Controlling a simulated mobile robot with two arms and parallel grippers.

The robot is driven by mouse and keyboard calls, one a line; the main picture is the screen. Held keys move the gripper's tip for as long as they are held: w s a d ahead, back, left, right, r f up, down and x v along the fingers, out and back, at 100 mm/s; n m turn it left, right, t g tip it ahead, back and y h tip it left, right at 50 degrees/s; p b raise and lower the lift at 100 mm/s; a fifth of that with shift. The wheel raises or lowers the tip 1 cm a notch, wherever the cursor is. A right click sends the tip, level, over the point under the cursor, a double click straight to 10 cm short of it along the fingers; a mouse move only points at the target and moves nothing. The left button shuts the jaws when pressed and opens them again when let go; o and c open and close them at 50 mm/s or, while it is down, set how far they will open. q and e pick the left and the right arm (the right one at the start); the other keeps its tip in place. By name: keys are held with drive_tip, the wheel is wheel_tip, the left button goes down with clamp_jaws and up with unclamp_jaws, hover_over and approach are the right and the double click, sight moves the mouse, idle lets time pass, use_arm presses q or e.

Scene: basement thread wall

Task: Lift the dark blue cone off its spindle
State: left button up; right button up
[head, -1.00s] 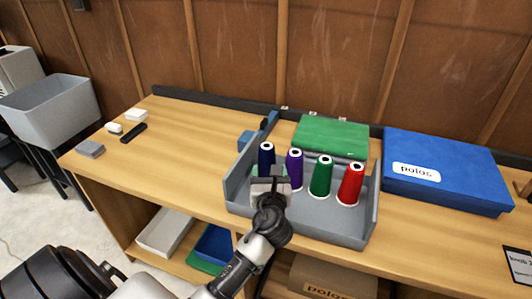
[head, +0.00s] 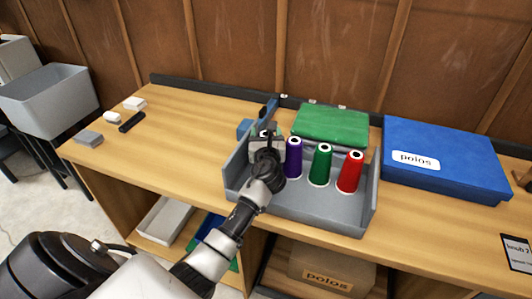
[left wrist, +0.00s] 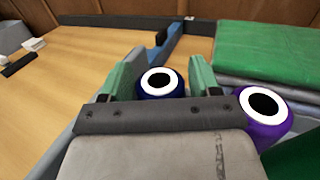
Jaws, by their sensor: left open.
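The dark blue cone (left wrist: 160,84) stands in the left wrist view with its white-ringed top towards the camera. My left gripper (left wrist: 164,72) is open, with one green finger on each side of the cone's top. I cannot tell whether the fingers touch it. In the head view my left gripper (head: 266,134) covers nearly all of the cone, and its spindle is hidden. The purple cone (head: 293,158) stands close to the right of the gripper; its top also shows in the left wrist view (left wrist: 264,122). My right gripper is not in view.
The grey tray (head: 310,211) also holds a green cone (head: 319,166) and a red cone (head: 350,172). A green box (head: 331,124) lies behind the tray and a blue box (head: 445,166) to its right. The bench's left part is mostly clear.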

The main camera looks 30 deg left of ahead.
use_arm(q)
drive_tip(key=shift+c, duration=1.1)
drive_tip(key=c, duration=0.7)
drive_tip(key=shift+c, duration=0.4)
drive_tip(key=shift+r, duration=0.1)
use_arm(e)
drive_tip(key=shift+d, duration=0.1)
